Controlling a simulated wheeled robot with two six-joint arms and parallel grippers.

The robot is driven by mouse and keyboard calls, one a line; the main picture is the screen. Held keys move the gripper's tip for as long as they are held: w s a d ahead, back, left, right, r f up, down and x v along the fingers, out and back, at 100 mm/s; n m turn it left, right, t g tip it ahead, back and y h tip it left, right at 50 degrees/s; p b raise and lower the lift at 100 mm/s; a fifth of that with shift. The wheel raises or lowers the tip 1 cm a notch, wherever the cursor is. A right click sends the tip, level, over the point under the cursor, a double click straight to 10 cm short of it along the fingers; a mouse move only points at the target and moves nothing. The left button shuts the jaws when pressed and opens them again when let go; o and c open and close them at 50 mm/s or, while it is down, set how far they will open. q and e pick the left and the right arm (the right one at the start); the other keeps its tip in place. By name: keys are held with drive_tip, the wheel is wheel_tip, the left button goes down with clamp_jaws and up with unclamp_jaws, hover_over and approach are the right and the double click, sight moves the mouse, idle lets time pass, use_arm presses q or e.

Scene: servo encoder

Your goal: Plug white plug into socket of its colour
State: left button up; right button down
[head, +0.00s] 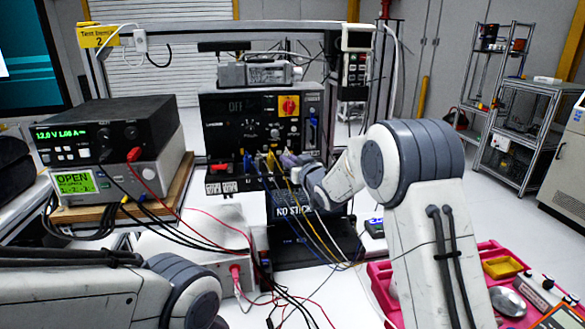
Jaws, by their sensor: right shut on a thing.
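My right arm reaches in from the right to the front of the black panel (232,108). My right gripper (283,160) is small in the picture, at the panel's lower edge, shut on a plug. The plug is mostly hidden by the gripper and the cables, and I cannot make out its colour or whether it is in a socket. The sockets along the panel's lower edge are too small and covered to tell their colours. Yellow, blue and black leads (253,164) hang from that edge, just left of the gripper. My left arm lies at the lower left; its gripper is not in view.
A power supply (108,130) stands on a second instrument (72,182) at the left, with red and black leads crossing the bench. A black device (300,248) sits below the panel. A pink tray (375,285) with small items is at the lower right.

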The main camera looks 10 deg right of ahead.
drive_tip(key=shift+b, duration=0.6)
idle(1.7)
drive_tip(key=shift+f, duration=0.3)
idle(0.3)
drive_tip(key=c, duration=0.8)
unclamp_jaws()
drive_tip(key=shift+o, duration=0.2)
drive_tip(key=shift+r, duration=0.15)
wheel_tip(320, 180, up, 7)
drive_tip(key=p, duration=0.4)
